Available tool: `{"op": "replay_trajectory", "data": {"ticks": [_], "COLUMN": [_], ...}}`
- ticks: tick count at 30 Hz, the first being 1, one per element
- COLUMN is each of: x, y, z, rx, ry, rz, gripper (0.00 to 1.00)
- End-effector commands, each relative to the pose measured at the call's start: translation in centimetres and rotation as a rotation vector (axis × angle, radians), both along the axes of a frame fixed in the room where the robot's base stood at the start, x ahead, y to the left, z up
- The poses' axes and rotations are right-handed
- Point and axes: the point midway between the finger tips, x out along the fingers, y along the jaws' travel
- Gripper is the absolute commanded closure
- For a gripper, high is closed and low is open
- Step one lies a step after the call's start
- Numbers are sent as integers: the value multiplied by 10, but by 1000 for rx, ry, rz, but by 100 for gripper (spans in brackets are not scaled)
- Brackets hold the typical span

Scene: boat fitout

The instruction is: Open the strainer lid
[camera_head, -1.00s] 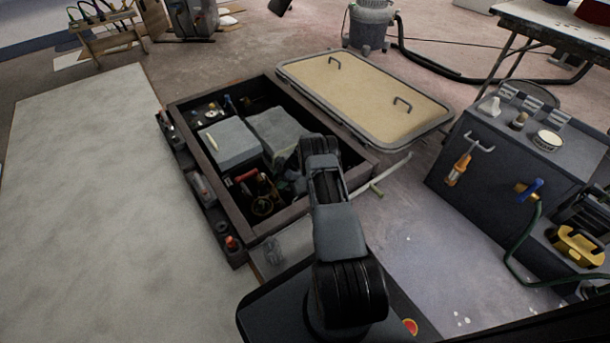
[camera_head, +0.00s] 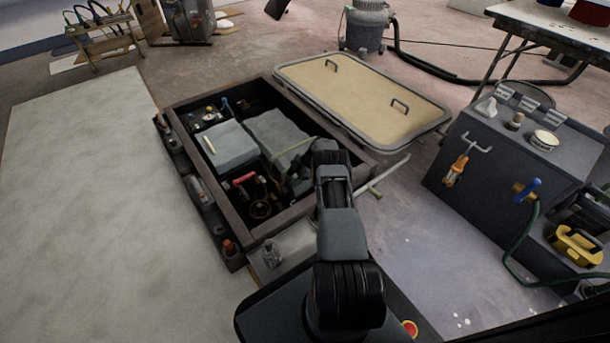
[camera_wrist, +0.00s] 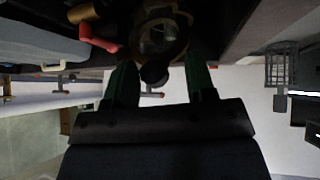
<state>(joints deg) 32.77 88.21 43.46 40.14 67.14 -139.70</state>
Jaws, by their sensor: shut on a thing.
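In the wrist view, the round strainer lid (camera_wrist: 160,38), with a clear-looking middle and a brownish rim, lies at the top between my green fingers. A dark rounded knob (camera_wrist: 154,75) shows just below it. My gripper (camera_wrist: 159,66) is shut on the lid, one finger at each side; the exact contact is in shadow. In the head view, a round, brownish-rimmed part, likely the strainer (camera_head: 260,208), sits low in the dark open bilge box (camera_head: 231,218). My arm reaches over the box's near right corner and hides most of the gripper there.
Grey boxes (camera_head: 230,145) and a red-handled part (camera_head: 244,178) crowd the box. A removed hatch panel (camera_head: 360,95) lies behind it. A dark console (camera_head: 510,170) stands right. A clear jar (camera_head: 271,253) stands near the box's front corner.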

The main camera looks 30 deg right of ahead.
Motion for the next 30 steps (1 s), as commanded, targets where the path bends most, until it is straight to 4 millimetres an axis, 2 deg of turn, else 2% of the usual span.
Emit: {"op": "replay_trajectory", "data": {"ticks": [1,18,30], "x": [-5,-6,-9], "y": [-5,-42,-51], "z": [-4,-7,-6], "rx": [2,1,0], "ry": [9,2,4], "rz": [1,7,4], "gripper": [59,59,59]}}
